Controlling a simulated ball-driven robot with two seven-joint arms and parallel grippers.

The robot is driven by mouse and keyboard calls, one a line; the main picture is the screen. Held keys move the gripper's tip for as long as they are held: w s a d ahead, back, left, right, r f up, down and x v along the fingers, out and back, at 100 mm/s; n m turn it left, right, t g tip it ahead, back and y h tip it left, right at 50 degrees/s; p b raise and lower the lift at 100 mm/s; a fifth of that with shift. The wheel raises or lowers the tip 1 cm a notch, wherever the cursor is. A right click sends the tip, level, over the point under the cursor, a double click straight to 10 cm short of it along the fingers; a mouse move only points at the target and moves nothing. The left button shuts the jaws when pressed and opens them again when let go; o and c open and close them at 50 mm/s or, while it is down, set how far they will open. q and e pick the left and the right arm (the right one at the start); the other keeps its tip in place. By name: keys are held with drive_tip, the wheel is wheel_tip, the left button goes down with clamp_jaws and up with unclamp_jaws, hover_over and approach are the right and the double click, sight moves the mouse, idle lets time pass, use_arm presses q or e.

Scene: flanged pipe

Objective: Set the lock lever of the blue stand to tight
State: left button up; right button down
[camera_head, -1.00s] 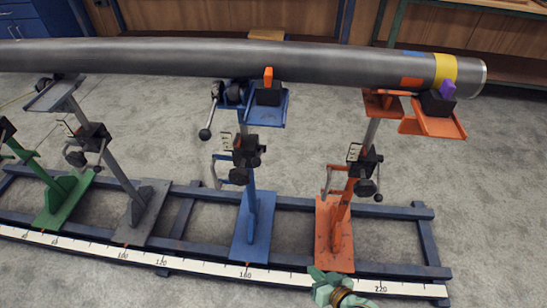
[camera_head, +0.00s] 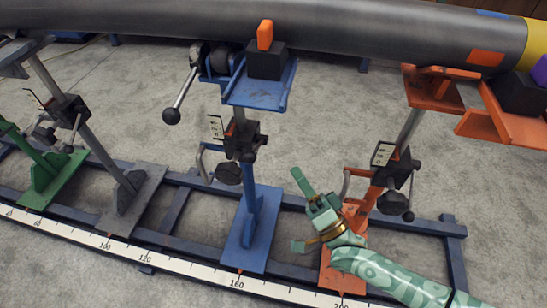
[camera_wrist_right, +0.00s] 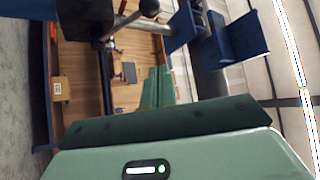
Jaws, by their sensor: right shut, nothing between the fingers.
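The blue stand (camera_head: 254,225) stands on the rail frame beneath the pipe. Its post carries a black clamp block (camera_head: 245,135) with a pale marked plate (camera_head: 215,127), a bent grey handle (camera_head: 203,160) and a dark knob (camera_head: 228,173). A longer lever with a black ball end (camera_head: 172,116) hangs from its top roller unit. I cannot tell which setting the lock lever has. My right gripper (camera_head: 298,174) is shut and empty, right of the blue post and apart from it. In the right wrist view its fingers (camera_wrist_right: 158,75) lie together, below a ball-ended lever (camera_wrist_right: 149,8). My left gripper is not in view.
The orange stand (camera_head: 350,225) is close beside my right gripper. Grey (camera_head: 135,200) and green (camera_head: 55,180) stands are at left. The large pipe (camera_head: 350,35) crosses above. A white scale (camera_head: 190,269) runs along the front. Open floor lies between the posts.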

sight(257, 148)
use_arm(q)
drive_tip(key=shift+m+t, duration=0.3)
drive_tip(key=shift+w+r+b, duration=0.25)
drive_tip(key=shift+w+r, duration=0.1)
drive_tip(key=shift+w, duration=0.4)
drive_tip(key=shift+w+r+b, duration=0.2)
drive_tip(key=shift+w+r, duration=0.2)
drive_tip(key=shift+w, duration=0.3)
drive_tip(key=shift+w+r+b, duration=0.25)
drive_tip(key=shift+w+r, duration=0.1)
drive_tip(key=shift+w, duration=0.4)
use_arm(e)
drive_tip(key=w+a+r, duration=0.2)
drive_tip(key=w+a, duration=0.3)
drive_tip(key=a, duration=0.2)
drive_tip(key=shift+w+a+r, duration=0.15)
drive_tip(key=shift+a, duration=0.05)
